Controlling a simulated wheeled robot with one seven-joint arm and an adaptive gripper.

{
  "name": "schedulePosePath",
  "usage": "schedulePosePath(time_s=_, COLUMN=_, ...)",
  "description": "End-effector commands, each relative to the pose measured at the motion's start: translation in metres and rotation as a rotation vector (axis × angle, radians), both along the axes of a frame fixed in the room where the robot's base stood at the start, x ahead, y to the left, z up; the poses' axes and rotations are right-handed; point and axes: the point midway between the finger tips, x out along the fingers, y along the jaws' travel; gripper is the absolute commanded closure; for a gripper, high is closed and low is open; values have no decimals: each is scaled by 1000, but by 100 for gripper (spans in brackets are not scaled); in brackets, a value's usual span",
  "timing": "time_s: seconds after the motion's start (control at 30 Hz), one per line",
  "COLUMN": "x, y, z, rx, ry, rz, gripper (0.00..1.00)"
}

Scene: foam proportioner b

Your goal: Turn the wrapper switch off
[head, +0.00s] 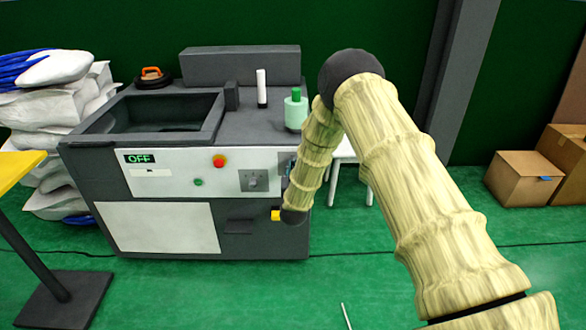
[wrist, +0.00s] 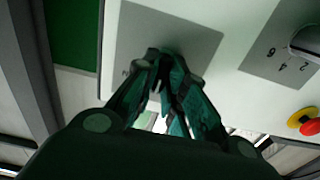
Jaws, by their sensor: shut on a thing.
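The grey switch plate (wrist: 190,40) is on the machine's white front panel in the wrist view. My gripper (wrist: 166,70) is in front of it, its dark green fingers drawn together at the plate's lower part. The fingers are shut on a small dark part there, apparently the switch lever; they cover most of it, so its position cannot be read. Part of a letter shows beside the fingertips. In the head view, my arm hides most of the gripper at the panel's right end. The machine's display (head: 139,158) reads OFF.
A numbered dial plate (head: 253,180) with a knob is left of my gripper in the head view. A red and yellow button (head: 219,161) and a green button (head: 198,182) are farther left. A green-capped bottle (head: 296,112) stands on top. Cardboard boxes (head: 522,178) are far right.

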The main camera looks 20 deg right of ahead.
Motion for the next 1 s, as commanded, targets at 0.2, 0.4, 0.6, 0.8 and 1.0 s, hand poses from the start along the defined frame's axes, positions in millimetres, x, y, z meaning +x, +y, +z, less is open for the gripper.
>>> schedulePosePath(time_s=0.2, x=0, y=-1, z=0, rx=-25, ry=7, rz=0, gripper=100)
schedulePosePath(time_s=0.4, x=0, y=-1, z=-1, rx=-27, ry=8, rz=-1, gripper=100)
schedulePosePath(time_s=0.6, x=0, y=-1, z=-1, rx=-26, ry=8, rz=-1, gripper=77)
schedulePosePath(time_s=0.8, x=0, y=0, z=-1, rx=-25, ry=7, rz=0, gripper=66)
schedulePosePath(time_s=1.0, x=-1, y=1, z=0, rx=-25, ry=8, rz=0, gripper=66)
